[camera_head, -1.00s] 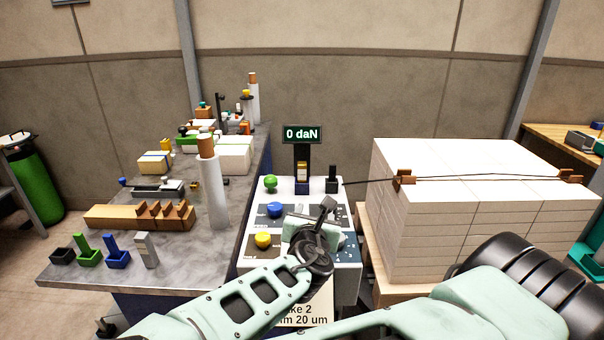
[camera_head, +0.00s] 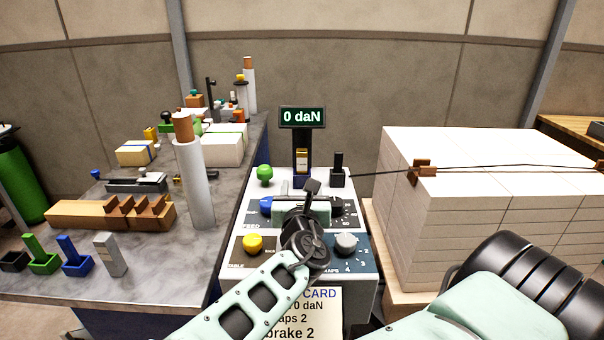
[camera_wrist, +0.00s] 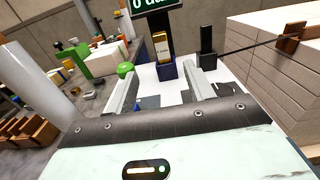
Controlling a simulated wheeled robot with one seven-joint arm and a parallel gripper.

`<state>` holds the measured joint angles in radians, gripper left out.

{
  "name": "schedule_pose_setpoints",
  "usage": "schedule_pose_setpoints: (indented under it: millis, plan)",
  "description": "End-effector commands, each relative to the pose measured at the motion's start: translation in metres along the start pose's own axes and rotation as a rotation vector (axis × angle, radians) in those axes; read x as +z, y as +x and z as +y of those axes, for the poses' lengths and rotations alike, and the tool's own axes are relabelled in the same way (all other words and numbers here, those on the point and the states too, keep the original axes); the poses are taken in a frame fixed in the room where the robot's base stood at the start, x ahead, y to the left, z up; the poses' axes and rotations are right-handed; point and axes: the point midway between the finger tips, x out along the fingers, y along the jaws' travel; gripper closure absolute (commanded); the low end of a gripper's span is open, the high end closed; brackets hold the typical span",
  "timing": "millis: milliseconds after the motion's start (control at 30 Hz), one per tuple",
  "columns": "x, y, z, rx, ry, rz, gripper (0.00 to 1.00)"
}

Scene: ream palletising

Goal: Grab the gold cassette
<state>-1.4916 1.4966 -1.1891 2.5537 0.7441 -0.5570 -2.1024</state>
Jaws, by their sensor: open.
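The gold cassette (camera_head: 302,160) stands upright in a dark blue holder (camera_head: 302,180) at the back of the control console, below the "0 daN" display. In the wrist view the gold cassette (camera_wrist: 161,46) shows ahead, between and beyond the fingers, with its lower part inside the holder (camera_wrist: 165,70). My gripper (camera_wrist: 165,85) is open and empty, its two fingers apart and pointing toward the cassette without touching it.
A green knob (camera_head: 265,174) stands left of the cassette and a black post (camera_head: 338,172) right of it. A dark strap runs from the post to the white ream stack (camera_head: 480,190). The "0 daN" display (camera_head: 302,117) hangs above. A grey bench (camera_head: 120,205) with several items lies left.

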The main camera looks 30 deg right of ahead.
Motion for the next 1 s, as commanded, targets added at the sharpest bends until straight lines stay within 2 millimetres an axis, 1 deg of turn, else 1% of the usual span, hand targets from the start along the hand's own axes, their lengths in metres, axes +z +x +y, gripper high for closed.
schedule_pose_setpoints:
  millis: [33, 133, 233, 500, 600, 700, 867, 1000]
  plan:
    - [-0.005, 0.005, -0.001, -0.003, 0.005, 0.001, 0.47]
    - [-0.006, 0.021, -0.002, -0.006, 0.007, 0.0, 0.47]
    - [0.002, 0.038, -0.002, -0.005, 0.003, 0.0, 0.47]
    - [0.002, 0.087, -0.002, -0.004, 0.002, 0.0, 0.47]
    - [0.002, 0.103, -0.001, -0.002, 0.003, 0.0, 0.47]
    - [0.001, 0.113, -0.001, -0.001, 0.001, 0.001, 0.47]
    - [0.001, 0.121, -0.001, -0.002, 0.001, 0.0, 0.47]
    - [0.003, 0.139, -0.002, -0.003, 0.002, 0.0, 0.47]
